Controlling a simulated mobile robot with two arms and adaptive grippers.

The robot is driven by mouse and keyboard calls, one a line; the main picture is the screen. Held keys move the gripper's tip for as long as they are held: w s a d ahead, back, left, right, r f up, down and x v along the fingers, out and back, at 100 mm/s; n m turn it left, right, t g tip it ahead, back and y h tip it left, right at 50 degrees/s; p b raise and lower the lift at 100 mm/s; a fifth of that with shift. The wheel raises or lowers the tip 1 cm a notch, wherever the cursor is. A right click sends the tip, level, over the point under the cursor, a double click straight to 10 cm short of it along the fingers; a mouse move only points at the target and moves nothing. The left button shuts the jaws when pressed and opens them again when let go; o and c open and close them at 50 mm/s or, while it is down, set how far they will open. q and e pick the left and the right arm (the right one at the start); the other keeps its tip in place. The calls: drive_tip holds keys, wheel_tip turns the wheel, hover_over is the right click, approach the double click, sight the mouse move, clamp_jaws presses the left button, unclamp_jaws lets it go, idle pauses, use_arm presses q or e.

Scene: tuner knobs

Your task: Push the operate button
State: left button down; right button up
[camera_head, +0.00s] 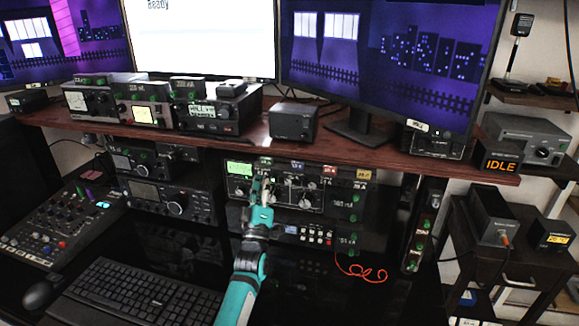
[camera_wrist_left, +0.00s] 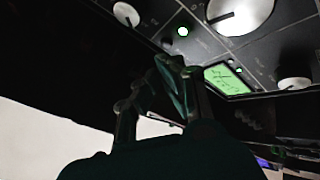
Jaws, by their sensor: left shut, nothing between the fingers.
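The tuner panel (camera_head: 318,190) stands under the wooden shelf, with several knobs and a green display (camera_head: 240,168). My left gripper (camera_head: 262,184) is shut and empty, its fingertips close in front of the panel just right of that display. In the left wrist view my left gripper (camera_wrist_left: 178,68) points at the dark panel, near the green display (camera_wrist_left: 226,79). A small lit round button or lamp (camera_wrist_left: 183,31) sits beyond the fingertips, between large silver knobs (camera_wrist_left: 240,14). I cannot read which control is the operate button, nor tell whether the fingertips touch the panel. My right gripper is not in view.
A lower unit with a row of buttons (camera_head: 310,236) sits below the tuner. A red cable (camera_head: 360,270) hangs to the right. A keyboard (camera_head: 140,300) and a mixer (camera_head: 62,225) lie on the desk at left. The wooden shelf (camera_head: 350,150) overhangs the panel.

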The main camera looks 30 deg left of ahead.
use_arm(q)
drive_tip(key=s+d+p, duration=0.1)
drive_tip(key=s+p, duration=0.2)
drive_tip(key=s, duration=0.3)
drive_tip(key=shift+d, duration=0.2)
idle(0.5)
